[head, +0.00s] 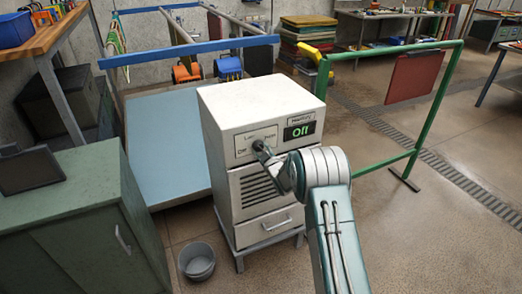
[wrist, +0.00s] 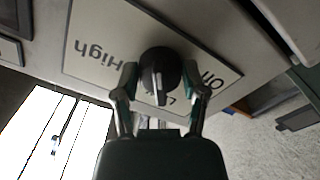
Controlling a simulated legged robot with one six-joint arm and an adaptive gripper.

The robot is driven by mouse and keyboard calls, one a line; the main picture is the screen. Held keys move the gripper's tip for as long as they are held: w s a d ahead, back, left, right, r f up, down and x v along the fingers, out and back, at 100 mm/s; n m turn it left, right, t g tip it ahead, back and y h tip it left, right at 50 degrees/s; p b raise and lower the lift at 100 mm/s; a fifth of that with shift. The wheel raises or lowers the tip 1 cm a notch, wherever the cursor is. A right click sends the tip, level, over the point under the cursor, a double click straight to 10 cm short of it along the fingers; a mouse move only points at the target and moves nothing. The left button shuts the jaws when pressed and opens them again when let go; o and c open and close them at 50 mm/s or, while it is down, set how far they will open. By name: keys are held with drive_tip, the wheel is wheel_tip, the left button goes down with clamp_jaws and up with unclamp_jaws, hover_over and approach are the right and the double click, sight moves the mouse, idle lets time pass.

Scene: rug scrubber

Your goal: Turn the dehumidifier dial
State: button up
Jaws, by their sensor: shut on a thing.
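The white dehumidifier (head: 222,105) stands on a low grey stand, with a control panel at the top of its front. Its display (head: 299,132) reads "Off" in green. The dark round dial (wrist: 158,62) is on a pale plate (wrist: 92,30) lettered "High", "Off" and a partly hidden word starting with "L"; the lettering is upside down in the wrist view. A light stripe on the dial points down in that view. My gripper (wrist: 163,82) is shut on the dial, one finger on each side.
A green cabinet (head: 75,215) stands at front left, and a small grey bucket (head: 197,262) sits on the floor beside the stand. A blue-railed frame (head: 190,50) is behind. A green rail frame (head: 432,115) stands right. Floor at front right is clear.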

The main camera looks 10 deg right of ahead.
drive_tip(key=m, duration=0.6)
drive_tip(key=shift+a+f+m, duration=0.1)
drive_tip(key=shift+a+m, duration=0.1)
drive_tip(key=shift+m, duration=0.1)
idle(0.5)
drive_tip(key=o, duration=1.1)
drive_tip(key=shift+w, duration=0.1)
drive_tip(key=shift+o, duration=0.2)
drive_tip(key=v, duration=1.2)
